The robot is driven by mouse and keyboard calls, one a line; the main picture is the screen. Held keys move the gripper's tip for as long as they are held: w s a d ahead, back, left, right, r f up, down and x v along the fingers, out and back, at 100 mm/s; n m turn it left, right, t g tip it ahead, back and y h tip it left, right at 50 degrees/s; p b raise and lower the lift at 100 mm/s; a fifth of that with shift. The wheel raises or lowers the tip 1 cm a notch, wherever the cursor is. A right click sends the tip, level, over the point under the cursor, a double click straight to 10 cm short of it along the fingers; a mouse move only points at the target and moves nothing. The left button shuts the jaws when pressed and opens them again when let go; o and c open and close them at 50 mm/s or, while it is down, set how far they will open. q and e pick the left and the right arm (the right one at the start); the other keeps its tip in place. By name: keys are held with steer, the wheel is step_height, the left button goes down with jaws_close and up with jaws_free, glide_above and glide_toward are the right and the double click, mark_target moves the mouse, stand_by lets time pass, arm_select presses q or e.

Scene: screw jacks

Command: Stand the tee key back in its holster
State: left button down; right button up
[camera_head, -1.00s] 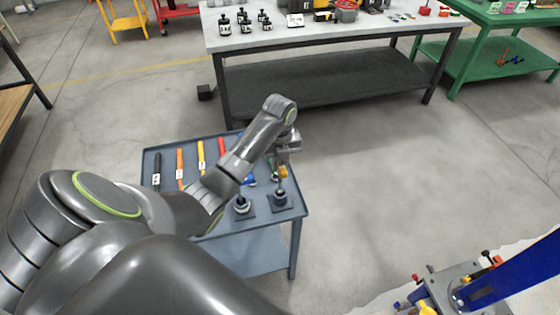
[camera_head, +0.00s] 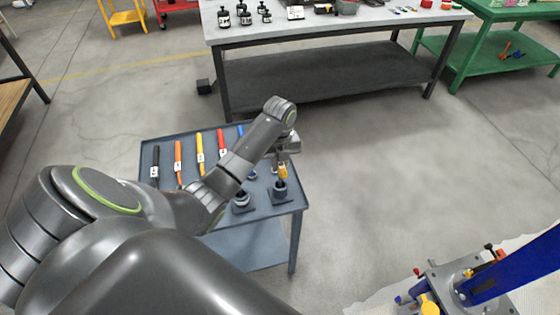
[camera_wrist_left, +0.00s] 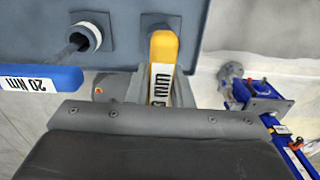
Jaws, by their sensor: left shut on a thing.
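The tee key (camera_head: 283,173) has a yellow handle with a white label. My left gripper (camera_head: 286,160) is shut on this handle, which also shows in the left wrist view (camera_wrist_left: 163,55). The key hangs upright over the right-hand holster (camera_head: 280,191), a dark round socket on a square plate at the tray's near right corner. The handle is close above the socket; whether the shaft is inside it I cannot tell. In the wrist view the handle hides most of that holster's plate (camera_wrist_left: 146,30). My right gripper is not in view.
A second holster (camera_head: 240,199) stands just left; a blue-handled key labelled 20 NM (camera_wrist_left: 40,77) has its shaft at that socket. Several coloured-handled tools lie on the blue-grey tray table (camera_head: 148,150). A blue jack (camera_head: 500,280) stands at lower right. The floor between is clear.

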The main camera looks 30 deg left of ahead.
arm_select(q)
steer(key=c, duration=1.2)
jaws_free()
step_height(320, 180, up, 7)
steer(key=shift+f, duration=0.2)
step_height(320, 180, up, 11)
steer(key=p, duration=1)
steer(key=shift+f+p, duration=0.15)
steer(key=shift+p, duration=0.15)
